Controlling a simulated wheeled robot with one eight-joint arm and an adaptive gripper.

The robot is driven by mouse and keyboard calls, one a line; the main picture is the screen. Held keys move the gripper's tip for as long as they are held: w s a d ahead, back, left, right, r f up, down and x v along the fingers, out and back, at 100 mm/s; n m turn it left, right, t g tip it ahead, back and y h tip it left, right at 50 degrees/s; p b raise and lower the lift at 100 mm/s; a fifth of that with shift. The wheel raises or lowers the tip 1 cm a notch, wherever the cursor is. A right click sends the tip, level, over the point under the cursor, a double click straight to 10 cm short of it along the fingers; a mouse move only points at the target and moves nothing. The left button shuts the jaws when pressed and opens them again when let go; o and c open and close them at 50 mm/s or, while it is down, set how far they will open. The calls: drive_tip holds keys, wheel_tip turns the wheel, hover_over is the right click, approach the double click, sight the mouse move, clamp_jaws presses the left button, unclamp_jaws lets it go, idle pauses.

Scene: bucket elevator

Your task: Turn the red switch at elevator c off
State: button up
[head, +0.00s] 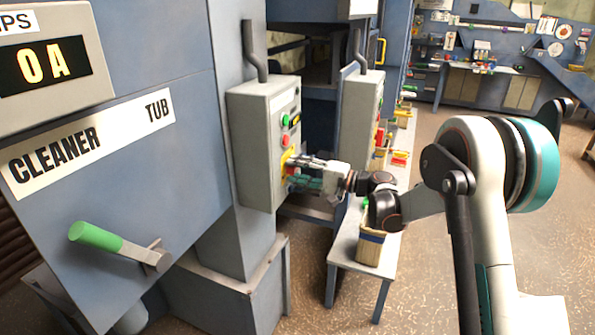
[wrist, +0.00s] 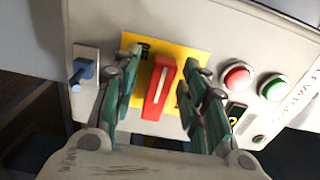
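The red switch (wrist: 159,88) is a rotary handle with a white line, on a yellow plate (wrist: 185,46) on a grey control box. In the wrist view it stands nearly in line with my gripper (wrist: 161,92), tilted slightly. My gripper is open, with one teal finger on each side of the handle; I cannot tell whether either finger touches it. In the head view my gripper (head: 291,170) is at the lower front of the nearer grey control box (head: 254,150), and it hides most of the switch there. The box's elevator letter is not readable.
Red (wrist: 236,77) and green (wrist: 272,87) buttons and a small blue toggle (wrist: 82,70) flank the switch. A second grey control box (head: 360,120) stands behind. A low bench (head: 345,255) with bins is below. The floor at the right is clear.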

drive_tip(key=shift+d, duration=0.15)
drive_tip(key=v, duration=1.1)
drive_tip(key=shift+s+d, duration=0.15)
drive_tip(key=shift+d, duration=0.2)
drive_tip(key=shift+r, duration=0.1)
